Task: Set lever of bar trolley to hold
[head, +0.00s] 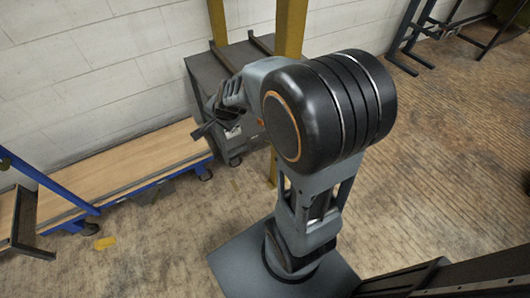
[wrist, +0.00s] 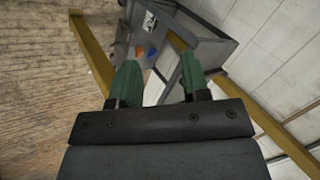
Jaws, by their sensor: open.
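A grey cabinet on casters, which looks like the bar trolley (head: 212,68), stands by the wall behind my arm in the head view. In the wrist view the trolley (wrist: 206,48) lies ahead of my gripper (wrist: 160,68); a small orange patch, a blue patch and a pale label show on its face. I cannot tell which part is the lever or how it is set. My green fingers are apart with nothing between them. In the head view my gripper (head: 210,122) is in front of the trolley, and my arm hides part of it.
A yellow post (head: 290,28) rises beside the trolley, close to my arm. A low blue-framed cart with a wooden deck (head: 130,165) stands along the wall at left. A dark metal frame (head: 405,38) stands at back right. The floor at right is largely clear.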

